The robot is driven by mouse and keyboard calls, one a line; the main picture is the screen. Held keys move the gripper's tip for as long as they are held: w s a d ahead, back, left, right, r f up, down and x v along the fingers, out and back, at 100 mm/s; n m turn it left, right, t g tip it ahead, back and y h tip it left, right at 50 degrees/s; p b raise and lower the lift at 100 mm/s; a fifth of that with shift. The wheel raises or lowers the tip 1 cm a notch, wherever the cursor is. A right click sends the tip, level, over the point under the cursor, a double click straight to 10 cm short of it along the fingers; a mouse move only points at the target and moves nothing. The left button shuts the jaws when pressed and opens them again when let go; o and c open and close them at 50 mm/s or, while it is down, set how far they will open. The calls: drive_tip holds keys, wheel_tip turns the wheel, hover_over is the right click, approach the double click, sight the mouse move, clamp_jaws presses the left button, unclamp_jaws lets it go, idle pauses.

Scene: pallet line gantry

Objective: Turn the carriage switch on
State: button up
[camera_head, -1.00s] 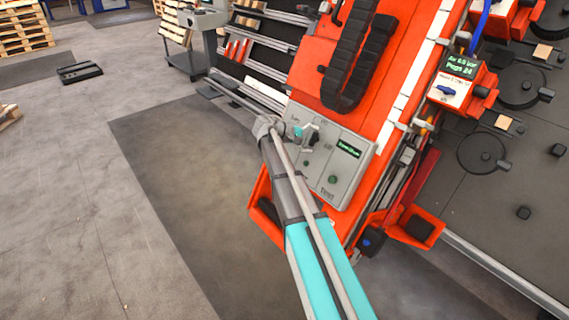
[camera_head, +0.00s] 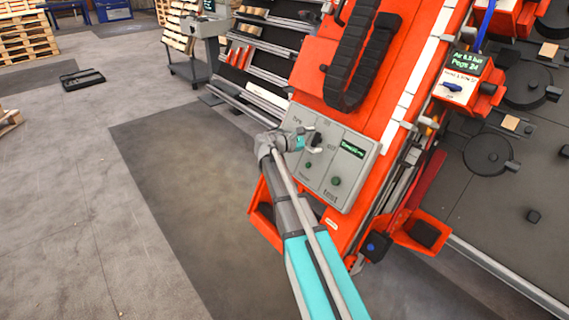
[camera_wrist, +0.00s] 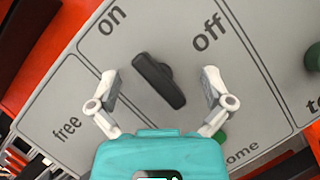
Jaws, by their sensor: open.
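The carriage switch is a black elongated knob (camera_wrist: 160,80) on a light grey panel (camera_wrist: 75,85) with the words "on", "off", "free" and "home" around it. In the wrist view its long axis runs from upper left, roughly towards "on", to lower right; I cannot tell which end is the pointer. My gripper (camera_wrist: 160,86) is open, one finger on each side of the knob, with a visible gap on both sides. In the head view my gripper (camera_head: 303,141) is at the panel's upper left, close to the black knob (camera_head: 316,139).
The panel also bears a lit green display (camera_head: 352,149) and green buttons (camera_head: 336,181). It sits on an orange carriage (camera_head: 310,65) with a black cable chain (camera_head: 362,60). Another switch box (camera_head: 460,85) stands to the right.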

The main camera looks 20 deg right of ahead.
drive_tip(key=n+t, duration=0.1)
drive_tip(key=n, duration=0.1)
drive_tip(key=n+t+b, duration=0.1)
drive_tip(key=n, duration=0.1)
drive_tip(key=shift+s+n+t, duration=0.1)
drive_tip(key=shift+n+t, duration=0.2)
drive_tip(key=shift+n, duration=0.1)
drive_tip(key=n+t, duration=0.1)
drive_tip(key=n, duration=0.1)
drive_tip(key=n+t, duration=0.1)
drive_tip(key=n, duration=0.2)
drive_tip(key=shift+n+t, duration=0.3)
drive_tip(key=shift+t, duration=0.1)
drive_tip(key=v, duration=1.4)
drive_tip(key=s+a+r+m+g+y+p, duration=0.2)
drive_tip(key=s+r+m+y+p, duration=0.3)
drive_tip(key=p, duration=0.9)
drive_tip(key=s+a+r+m+g+y+p, duration=0.3)
drive_tip(key=s+r+m+y+p, duration=0.3)
drive_tip(key=s+m+p, duration=0.6)
drive_tip(key=shift+a+m+g+y+p, duration=0.35)
drive_tip(key=shift+m+y+p, duration=0.35)
drive_tip(key=shift+y+p, duration=0.5)
